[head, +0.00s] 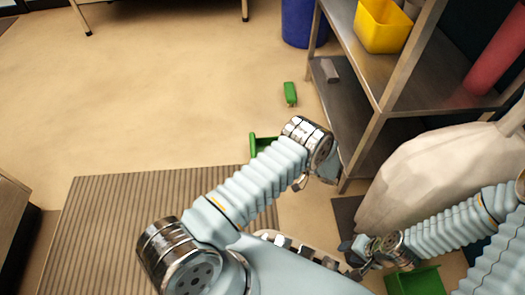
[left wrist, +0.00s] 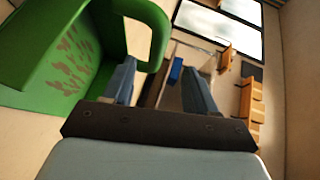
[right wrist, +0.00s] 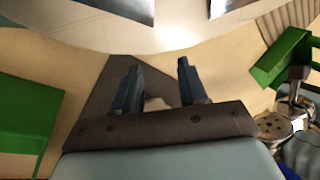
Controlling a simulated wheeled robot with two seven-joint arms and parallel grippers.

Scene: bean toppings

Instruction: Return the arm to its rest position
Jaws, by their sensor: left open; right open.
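My left gripper (left wrist: 158,72) is open and empty in the left wrist view, its two blue-grey fingers apart. A green container with a loop handle and a reddish bean-like print (left wrist: 75,55) is beside it at the left. In the head view my left arm reaches across the middle, and its gripper is mostly hidden behind the wrist. My right gripper (head: 352,254) is low on the right in the head view. Its open, empty fingers show in the right wrist view (right wrist: 160,75), with green containers at left (right wrist: 25,115) and right (right wrist: 283,55).
A metal shelf (head: 375,75) with a yellow bin (head: 382,27) stands at the upper right, above a pale sack (head: 425,165). One green container (head: 262,143) is partly behind my left arm; another (head: 418,282) is at lower right. A small green object (head: 290,94) lies on open floor.

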